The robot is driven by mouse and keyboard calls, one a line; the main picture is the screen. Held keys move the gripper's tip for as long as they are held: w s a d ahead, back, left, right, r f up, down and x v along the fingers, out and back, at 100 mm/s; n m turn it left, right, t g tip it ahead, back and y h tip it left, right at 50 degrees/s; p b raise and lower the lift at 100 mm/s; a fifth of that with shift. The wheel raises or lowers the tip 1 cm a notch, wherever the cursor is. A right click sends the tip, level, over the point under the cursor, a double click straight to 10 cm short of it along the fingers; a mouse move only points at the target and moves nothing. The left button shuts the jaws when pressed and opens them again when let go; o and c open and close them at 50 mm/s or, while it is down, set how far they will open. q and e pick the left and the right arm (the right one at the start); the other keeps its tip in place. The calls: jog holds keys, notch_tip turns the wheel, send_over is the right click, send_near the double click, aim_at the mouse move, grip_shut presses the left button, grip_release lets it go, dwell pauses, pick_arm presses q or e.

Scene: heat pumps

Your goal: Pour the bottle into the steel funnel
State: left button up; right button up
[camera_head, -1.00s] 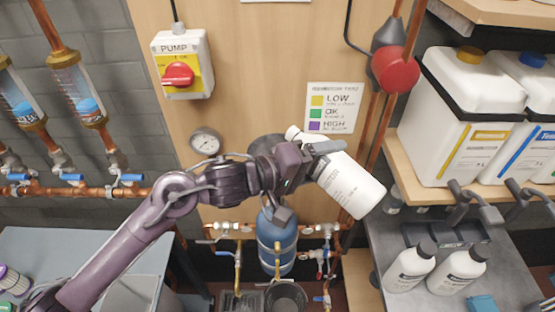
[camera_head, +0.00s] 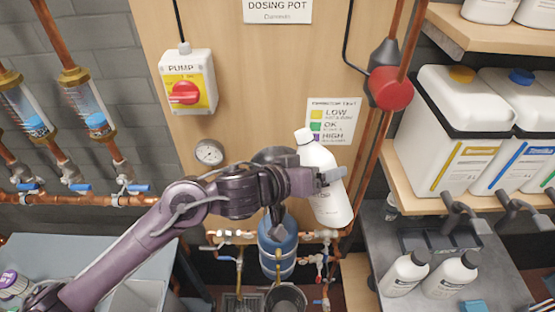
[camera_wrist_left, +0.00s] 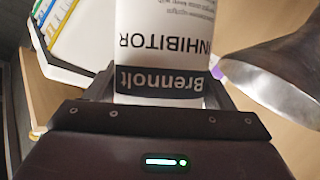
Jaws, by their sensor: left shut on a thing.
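My left gripper (camera_head: 318,181) is shut on a white bottle (camera_head: 328,205) and holds it in the air, right of the blue pot. The bottle leans a little, its white neck up and to the left. In the left wrist view the bottle (camera_wrist_left: 165,45) sits between the fingers (camera_wrist_left: 160,95), with "INHIBITOR" and "Brennolt" on its label. The steel funnel (camera_wrist_left: 280,75) shows at the right of that view, beside the bottle and apart from it. In the head view the funnel (camera_head: 275,155) is a dark shape mostly hidden behind my left wrist. My right gripper is not in view.
The blue dosing pot (camera_head: 277,250) stands below, among copper pipes and valves. A pump switch (camera_head: 187,85) is on the wooden panel. A red fitting (camera_head: 390,90) is up right of the bottle. White canisters (camera_head: 465,130) and two black-capped bottles (camera_head: 404,273) stand at the right.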

aim_at(323, 157)
pick_arm(q)
jog(key=shift+s+d+f+m+t+y+b, duration=0.15)
jog(key=shift+f+m+b, duration=0.25)
jog(key=shift+b, duration=0.2)
jog(key=shift+s+d+f+m+t+y+b, duration=0.15)
jog(key=shift+f+m+b, duration=0.2)
jog(key=shift+b, duration=0.2)
jog(key=shift+r+m+t+y+b, duration=0.2)
jog(key=shift+m+t+y+b, duration=0.2)
jog(key=shift+m+b, duration=0.25)
jog(key=shift+m+t, duration=0.3)
jog(key=shift+m, duration=0.1)
notch_tip(323, 157, up, 6)
jog(key=p, duration=0.3)
jog(key=shift+r+p, duration=0.1)
jog(key=shift+p, duration=0.3)
jog(key=shift+r+m, duration=0.3)
jog(key=shift+r, duration=0.8)
jog(key=shift+y, duration=0.3)
jog(key=shift+d+r, duration=0.1)
jog(key=shift+r, duration=2.55)
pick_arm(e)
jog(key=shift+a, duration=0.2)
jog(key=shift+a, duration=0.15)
